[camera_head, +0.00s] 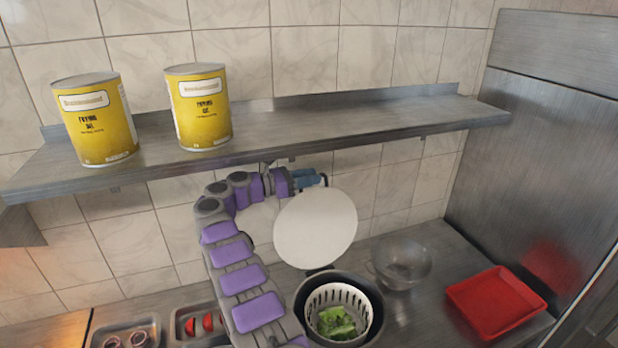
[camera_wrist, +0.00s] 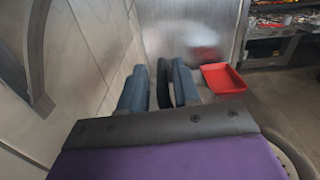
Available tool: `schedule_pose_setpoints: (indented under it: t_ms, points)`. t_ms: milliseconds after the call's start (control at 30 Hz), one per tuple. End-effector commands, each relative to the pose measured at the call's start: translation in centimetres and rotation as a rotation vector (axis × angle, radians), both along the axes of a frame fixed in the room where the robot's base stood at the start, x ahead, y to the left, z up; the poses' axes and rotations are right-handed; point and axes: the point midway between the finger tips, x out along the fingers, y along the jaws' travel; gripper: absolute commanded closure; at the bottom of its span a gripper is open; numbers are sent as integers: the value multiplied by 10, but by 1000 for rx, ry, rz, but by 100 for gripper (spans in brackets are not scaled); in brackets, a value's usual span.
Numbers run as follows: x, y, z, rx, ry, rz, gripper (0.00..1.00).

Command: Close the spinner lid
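The spinner lid (camera_head: 315,228) is a white round disc standing tilted up above the back of the spinner bowl (camera_head: 372,298). The dark bowl is uncovered and holds a white slotted basket (camera_head: 313,316) with green lettuce (camera_head: 336,322). My gripper (camera_head: 318,179) has blue fingers and is at the lid's top edge, seemingly behind it; whether it touches the lid cannot be told. The lid is not clearly seen there.
A steel shelf (camera_head: 350,115) with two yellow oil cans (camera_head: 97,122) (camera_head: 200,108) is just above my gripper. A clear bowl (camera_head: 402,264) and a red tray (camera_head: 495,303) are right of the spinner. Trays of onion (camera_head: 128,334) and tomato (camera_head: 195,322) are left. A tiled wall is behind.

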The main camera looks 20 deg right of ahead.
Motion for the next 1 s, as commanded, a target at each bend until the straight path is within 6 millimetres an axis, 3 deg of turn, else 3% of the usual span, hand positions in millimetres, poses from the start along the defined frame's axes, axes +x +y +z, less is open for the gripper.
schedule_pose_setpoints:
  t_ms: [300, 1000]
  points:
    - [1, -3, -1, 2, 1, 1, 99]
    - [0, -11, -4, 2, -12, -1, 100]
